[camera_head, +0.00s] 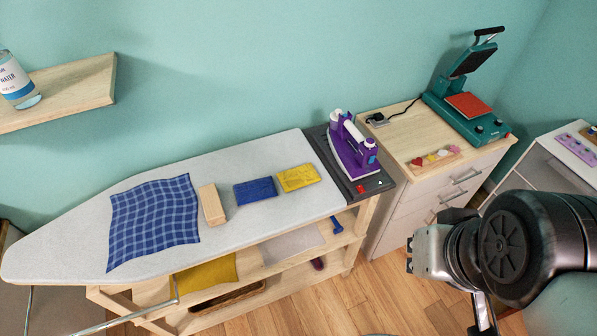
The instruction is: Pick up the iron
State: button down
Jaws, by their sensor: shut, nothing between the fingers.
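The purple and white iron (352,150) stands on a dark rest plate (373,183) at the right end of the ironing board (255,230). The iron is tilted on the plate, with its handle facing up. My gripper (484,316) is at the lower right, below and to the right of the iron and well apart from it. It is shut and holds nothing. My own arm and wrist hide part of it, and its lower end is near the bottom edge of the view.
A blue checked cloth (155,222), a wooden block (212,205), and blue (256,191) and yellow (298,178) folded cloths lie on the board. A heat press (468,95) stands on a drawer cabinet (400,130) to the right. A wall shelf (75,88) is upper left.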

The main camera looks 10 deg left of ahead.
aim_at(347, 147)
jog(key=i+l+u, duration=0.25)
jog(key=i+l, duration=0.2)
jog(key=i, duration=0.25)
jog(key=i+l+u, duration=0.25)
jog(key=i+l, duration=0.3)
jog(key=i, duration=0.1)
